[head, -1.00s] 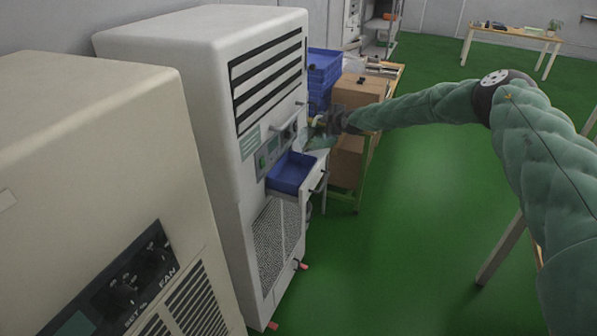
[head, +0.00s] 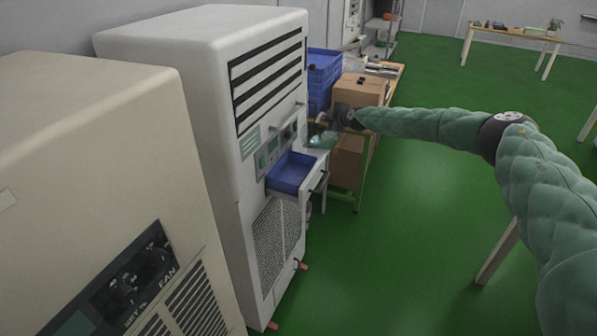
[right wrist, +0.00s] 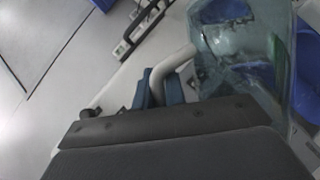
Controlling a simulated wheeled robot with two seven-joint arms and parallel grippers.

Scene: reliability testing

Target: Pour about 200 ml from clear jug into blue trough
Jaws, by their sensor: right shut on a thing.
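The blue trough (head: 291,173) sits in a pulled-out drawer low on the front of the white cabinet. The clear jug (head: 322,140) is beside the cabinet front, just right of and beyond the trough; it looks small and faint there. My right gripper (head: 327,122) holds it. In the right wrist view the blue finger pads (right wrist: 163,90) are closed on the jug's pale handle, and the see-through jug body (right wrist: 243,55) is at upper right. I cannot tell the liquid level, and no stream shows. My left gripper is not in view.
The white cabinet (head: 215,100) and a beige unit (head: 85,150) fill the left. Behind the jug stand blue crates (head: 324,75) and cardboard boxes (head: 360,92) on a bench. The green floor (head: 420,230) is open to the right.

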